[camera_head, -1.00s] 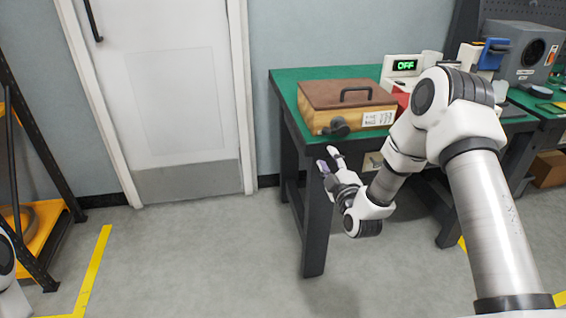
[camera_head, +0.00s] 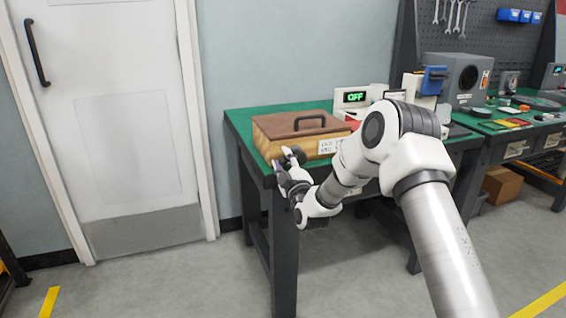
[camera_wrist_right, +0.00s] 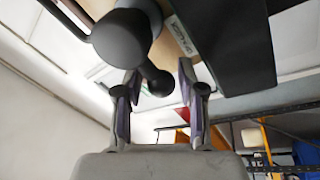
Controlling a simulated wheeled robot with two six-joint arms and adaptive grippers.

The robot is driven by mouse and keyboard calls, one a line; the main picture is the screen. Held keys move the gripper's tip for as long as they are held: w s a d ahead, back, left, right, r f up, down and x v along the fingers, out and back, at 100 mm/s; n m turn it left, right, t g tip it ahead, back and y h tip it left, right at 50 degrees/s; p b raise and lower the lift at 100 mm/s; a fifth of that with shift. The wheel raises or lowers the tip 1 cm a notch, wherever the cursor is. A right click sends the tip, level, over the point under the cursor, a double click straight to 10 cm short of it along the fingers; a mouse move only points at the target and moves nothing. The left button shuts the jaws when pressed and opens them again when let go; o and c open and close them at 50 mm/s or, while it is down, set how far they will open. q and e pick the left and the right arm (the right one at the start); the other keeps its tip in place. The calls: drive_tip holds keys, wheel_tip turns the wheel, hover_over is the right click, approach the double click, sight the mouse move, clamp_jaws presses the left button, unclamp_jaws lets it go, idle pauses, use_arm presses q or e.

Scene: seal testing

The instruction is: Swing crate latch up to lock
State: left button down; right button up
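The wooden crate (camera_head: 275,146) with a brown lid and black handle sits on the green-topped table. Its dark latch (camera_head: 298,156) is on the front face, partly hidden by my right gripper. In the right wrist view, the latch shows as a large dark round hub (camera_wrist_right: 122,38) with an arm hanging down to a small knob (camera_wrist_right: 157,82). My right gripper (camera_head: 284,160) is at the crate's front. Its two fingers (camera_wrist_right: 157,95) are open, one on each side of the knob, with gaps visible. My left gripper is out of view.
Behind the crate stands a device with a green "OFF" display (camera_head: 355,97). A grey speaker-like box (camera_head: 455,80) stands further right. The floor left of the table is clear.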

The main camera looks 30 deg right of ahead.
clamp_jaws()
drive_tip(key=shift+m, duration=0.3)
drive_tip(key=m, duration=0.2)
drive_tip(key=r+m+h+p, duration=0.1)
drive_tip(key=m, duration=0.1)
drive_tip(key=shift+r+g, duration=0.2)
drive_tip(key=shift+g, duration=0.1)
drive_tip(key=m, duration=0.1)
drive_tip(key=r+m+h, duration=0.1)
drive_tip(key=m, duration=0.1)
drive_tip(key=d+m+g+p, duration=0.1)
drive_tip(key=m, duration=0.1)
drive_tip(key=shift+s+r, duration=0.2)
drive_tip(key=shift+r, duration=0.15)
drive_tip(key=m, duration=0.2)
drive_tip(key=d+m+g+p, duration=0.1)
drive_tip(key=m, duration=0.1)
drive_tip(key=d+r+m+h, duration=0.1)
drive_tip(key=m, duration=0.1)
drive_tip(key=shift+s+r+m+g, duration=0.1)
drive_tip(key=shift+s+m+g, duration=0.1)
drive_tip(key=shift+m+g, duration=0.1)
drive_tip(key=shift+s+d+m+g, duration=0.2)
drive_tip(key=shift+d+m, duration=0.25)
drive_tip(key=shift+m, duration=0.6)
drive_tip(key=shift+s+d+m+g, duration=0.15)
drive_tip(key=shift+d+m, duration=0.25)
drive_tip(key=shift+m, duration=0.65)
drive_tip(key=shift+w, duration=0.1)
